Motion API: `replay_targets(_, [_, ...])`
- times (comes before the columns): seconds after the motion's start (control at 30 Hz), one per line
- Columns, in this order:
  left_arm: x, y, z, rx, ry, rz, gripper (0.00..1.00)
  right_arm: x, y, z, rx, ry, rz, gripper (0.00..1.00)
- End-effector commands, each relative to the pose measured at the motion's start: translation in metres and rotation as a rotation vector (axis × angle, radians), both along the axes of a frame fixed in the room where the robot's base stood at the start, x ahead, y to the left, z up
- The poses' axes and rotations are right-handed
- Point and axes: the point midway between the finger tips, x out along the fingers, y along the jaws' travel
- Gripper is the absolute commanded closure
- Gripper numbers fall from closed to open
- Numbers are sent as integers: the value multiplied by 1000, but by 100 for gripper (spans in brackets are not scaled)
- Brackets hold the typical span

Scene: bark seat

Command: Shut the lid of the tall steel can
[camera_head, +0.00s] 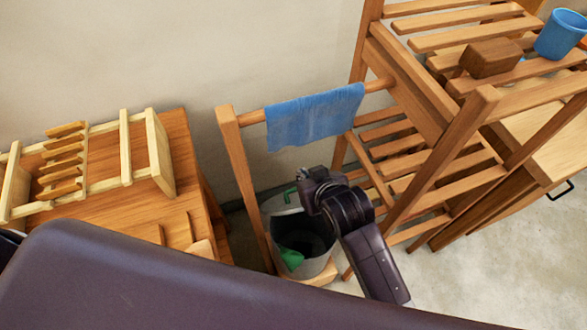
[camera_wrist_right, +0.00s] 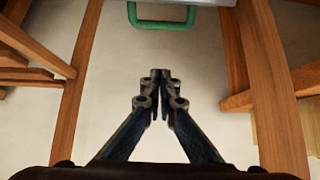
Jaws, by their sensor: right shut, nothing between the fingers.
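The tall steel can (camera_head: 318,266) stands on the floor below the towel rail, with its dark mouth uncovered. Its lid (camera_head: 279,205) is tilted up at the back of the can, and a green handle (camera_head: 290,193) shows on it. Something green (camera_head: 291,258) lies inside the can. My right gripper (camera_wrist_right: 160,75) is shut and empty in the wrist view. The green handle (camera_wrist_right: 165,24) and the lid's edge (camera_wrist_right: 185,3) show beyond its fingertips, apart from them. In the head view my right arm and wrist cover the can's right side and hide the fingertips. My left gripper is not in view.
A wooden frame with a blue towel (camera_head: 314,116) rises around the can. A slatted wooden rack (camera_head: 440,105) stands close on the right, holding a wooden block (camera_head: 491,58) and a blue cup (camera_head: 560,34). A wooden cabinet (camera_head: 185,150) with a rack on top stands left.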

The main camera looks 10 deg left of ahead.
Motion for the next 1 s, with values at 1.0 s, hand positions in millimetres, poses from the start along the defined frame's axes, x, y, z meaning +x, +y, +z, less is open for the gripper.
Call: replay_targets(1.0, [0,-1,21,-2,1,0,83,28,18,-82,-1,2,-1,100])
